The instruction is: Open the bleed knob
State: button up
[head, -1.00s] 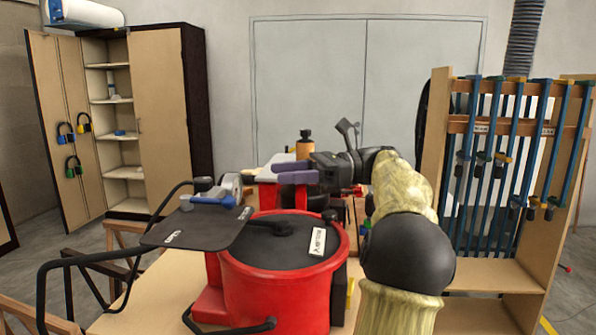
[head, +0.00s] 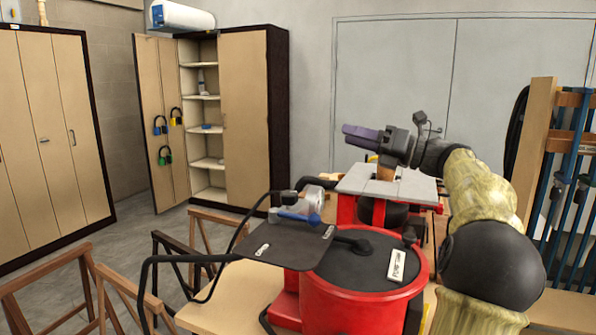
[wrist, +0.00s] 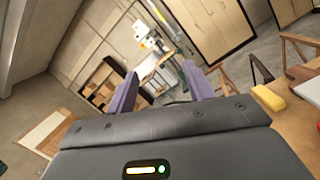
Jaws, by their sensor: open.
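A red pot (head: 352,307) with a black lid (head: 360,268) stands on the wooden bench in the head view. A dark flat plate (head: 285,245) lies over its left side. On the plate's far edge are a round gauge (head: 312,200) and a blue handle (head: 300,218). A small black knob (head: 409,236) is at the lid's far right edge. I cannot tell which part is the bleed knob. My gripper (head: 352,134), with purple fingers, is open and empty, above and beyond the pot. Both fingers also show in the wrist view (wrist: 164,78), with nothing between them.
A red machine with a pale grey top (head: 385,183) stands behind the pot, below my gripper. Wooden trestles (head: 88,262) stand front left, cabinets (head: 245,110) behind, and a clamp rack (head: 540,150) at right.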

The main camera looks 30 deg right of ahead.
jog(key=w+d+r+m+t+h+p, duration=0.1)
jog(key=w+d+r+m+h+p, duration=0.3)
jog(key=m+h, duration=0.55)
jog(key=w+d+r+m+t+h+p, duration=0.15)
jog(key=w+r+m+h+p, duration=0.35)
jog(key=m, duration=0.9)
jog(key=w+d+r+m+t+h+p, duration=0.1)
jog(key=w+d+r+m+h, duration=0.4)
jog(key=m, duration=0.7)
jog(key=s+a+f+m+g+p, duration=0.25)
jog(key=a+m+g+p, duration=0.3)
jog(key=m, duration=0.65)
jog(key=s+a+f+m+g+p, duration=0.25)
jog(key=a+m+g+p, duration=0.35)
jog(key=m, duration=0.6)
jog(key=s+a+m+g+y+p, duration=0.2)
jog(key=s+a+m+g+y, duration=0.1)
jog(key=a, duration=0.5)
jog(key=s+a+r+m+g+y+p, duration=0.1)
jog(key=s+a+m+g+y+p, duration=0.1)
jog(key=s+a+m+g+y, duration=0.2)
jog(key=s+a+m, duration=0.2)
jog(key=s+a, duration=0.1)
jog(key=a, duration=0.1)
jog(key=shift+s+m+g+p, duration=0.2)
jog(key=shift+m+g+p, duration=0.15)
jog(key=shift+g+p, duration=0.05)
